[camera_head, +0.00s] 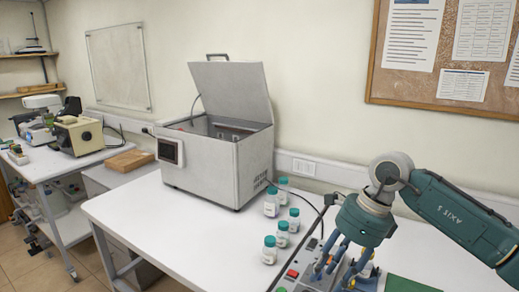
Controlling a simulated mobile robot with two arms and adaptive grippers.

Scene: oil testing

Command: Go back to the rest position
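My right gripper (336,272) is at the lower right, its arm coming in from the right. Its bluish fingers point down over a grey device with a red switch (293,273). The fingers look spread apart, with no object clearly seen between them. Their tips are close to the device, and I cannot tell whether they touch it. My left gripper is not in view.
A grey lab bath (210,168) with its lid raised stands on the white table (150,215). Several green-capped bottles (271,203) stand between it and the device. The table's front left is clear. A side bench (55,165) holds instruments. A green mat (408,285) lies at lower right.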

